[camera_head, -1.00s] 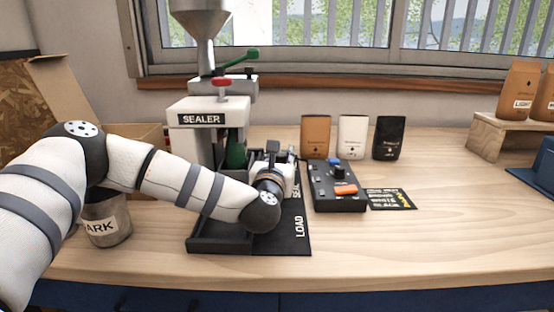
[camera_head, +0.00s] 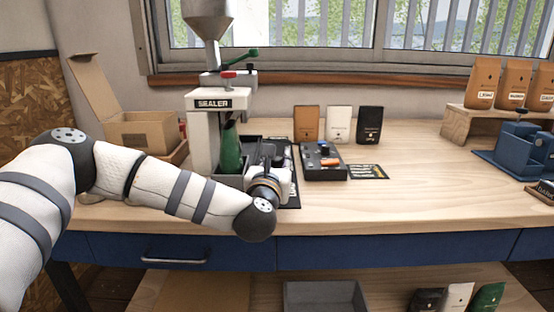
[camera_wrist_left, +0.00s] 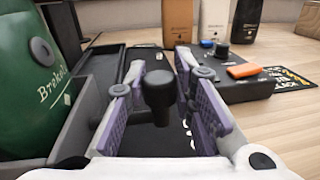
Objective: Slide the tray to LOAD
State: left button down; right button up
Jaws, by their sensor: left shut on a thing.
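The grey tray (camera_head: 229,181) is at the front of the black base by the sealer (camera_head: 212,104), near the table's front edge. A green bag (camera_head: 231,150) stands upright in it, and also shows at the left of the left wrist view (camera_wrist_left: 32,80). My left gripper (camera_head: 266,160) is at the tray's right side. In the left wrist view its purple-padded fingers (camera_wrist_left: 155,85) are shut on the tray's black knob handle (camera_wrist_left: 158,92).
A black control box (camera_head: 322,162) with an orange switch is close on the right, with a card (camera_head: 368,172) beside it. Three small bags stand behind. A cardboard box (camera_head: 145,132) is at the left.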

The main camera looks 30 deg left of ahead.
pick_arm(q)
jog(key=shift+s+d, duration=0.2)
jog(key=shift+s, duration=0.1)
jog(key=shift+f, duration=0.15)
jog(key=c, duration=1.7)
grip_release()
jog(key=shift+f, duration=0.1)
jog(key=o, duration=0.4)
jog(key=shift+s+d+r, duration=0.1)
jog(key=shift+s+r, duration=0.1)
jog(key=shift+c, duration=0.2)
jog(key=v, duration=1.2)
jog(key=shift+f, duration=0.1)
